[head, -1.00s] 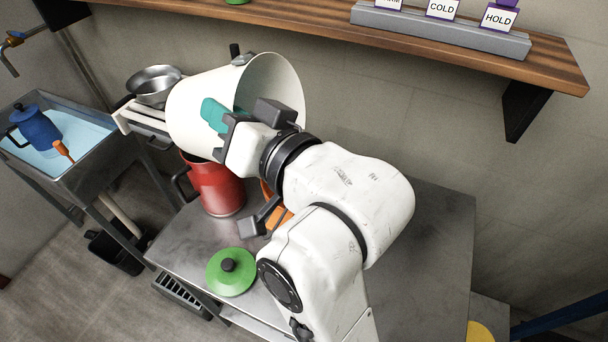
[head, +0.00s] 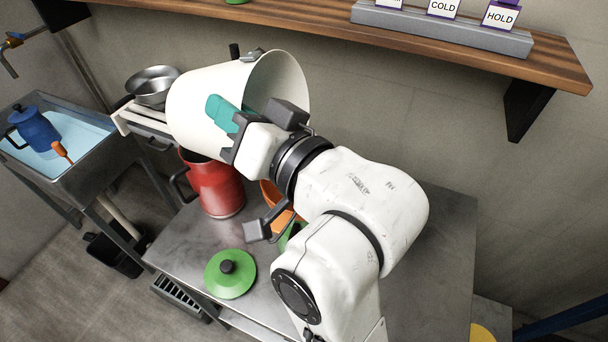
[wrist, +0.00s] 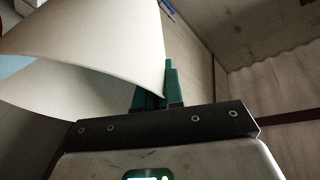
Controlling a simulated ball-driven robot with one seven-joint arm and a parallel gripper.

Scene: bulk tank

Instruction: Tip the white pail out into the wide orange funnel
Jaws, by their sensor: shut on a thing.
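The white pail (head: 200,95) is held in the air, lying tilted on its side with its mouth toward the right. It also fills the upper left of the wrist view (wrist: 95,45). The visible part of its inside looks plain white; its contents cannot be made out. My gripper (head: 221,112) has its teal fingers shut on the pail's wall near the rim; the fingers show at the rim in the wrist view (wrist: 165,88). The orange funnel (head: 272,198) is below and right of the pail, mostly hidden by my arm, with something green (head: 291,236) under it.
A red jug (head: 217,190) stands under the pail, left of the funnel. A green lid (head: 230,273) lies on the metal table (head: 185,245). Metal bowls (head: 153,88) and a sink (head: 80,160) are left. A wooden shelf (head: 330,25) hangs behind.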

